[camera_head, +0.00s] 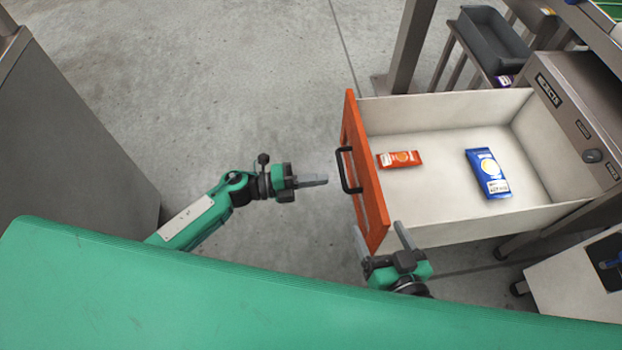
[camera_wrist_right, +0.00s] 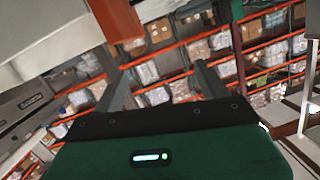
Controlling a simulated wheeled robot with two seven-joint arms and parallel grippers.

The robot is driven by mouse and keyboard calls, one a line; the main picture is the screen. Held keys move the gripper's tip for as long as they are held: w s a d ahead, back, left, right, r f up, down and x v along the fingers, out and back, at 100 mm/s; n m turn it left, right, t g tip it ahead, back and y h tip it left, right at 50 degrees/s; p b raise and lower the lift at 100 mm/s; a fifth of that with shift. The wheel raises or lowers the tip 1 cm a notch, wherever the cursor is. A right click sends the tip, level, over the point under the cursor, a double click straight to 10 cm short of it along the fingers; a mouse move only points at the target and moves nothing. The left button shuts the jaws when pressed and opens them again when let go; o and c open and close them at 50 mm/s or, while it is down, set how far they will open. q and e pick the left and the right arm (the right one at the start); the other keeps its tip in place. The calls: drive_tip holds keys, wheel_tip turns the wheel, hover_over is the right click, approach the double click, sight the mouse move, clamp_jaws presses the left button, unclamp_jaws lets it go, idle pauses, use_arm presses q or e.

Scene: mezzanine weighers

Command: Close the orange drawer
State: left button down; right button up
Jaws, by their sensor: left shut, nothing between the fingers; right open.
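The orange drawer front (camera_head: 365,180) with a black handle (camera_head: 348,170) stands pulled out from the grey cabinet (camera_head: 580,115). The drawer's white box (camera_head: 455,112) is open on top and holds an orange packet (camera_head: 399,159) and a blue packet (camera_head: 487,173). My left gripper (camera_head: 326,180) is shut and empty, its fingertips a little left of the handle and apart from it. My right gripper (camera_head: 379,232) is open and empty, by the near end of the drawer front; I cannot tell whether it touches. In the right wrist view, its fingers (camera_wrist_right: 160,85) are spread.
A dark grey bin (camera_head: 493,38) stands on a rack at the back right. A white surface with a dark panel (camera_head: 610,262) is at lower right. A grey cabinet (camera_head: 75,130) stands at left. The concrete floor left of the drawer is clear. Shelves with boxes (camera_wrist_right: 190,50) show in the right wrist view.

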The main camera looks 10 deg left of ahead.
sight(368, 174)
use_arm(q)
drive_tip(key=x, duration=0.9)
drive_tip(key=shift+f+b, duration=0.1)
drive_tip(key=shift+b, duration=0.3)
drive_tip(key=shift+w+d, duration=0.1)
drive_tip(key=shift+d, duration=0.2)
use_arm(e)
drive_tip(key=r+t, duration=0.1)
drive_tip(key=w+r, duration=0.1)
drive_tip(key=w+d+r+t, duration=0.1)
drive_tip(key=r, duration=0.1)
drive_tip(key=shift+w+r+t, duration=0.1)
drive_tip(key=shift+w+t, duration=0.1)
drive_tip(key=shift+t, duration=0.1)
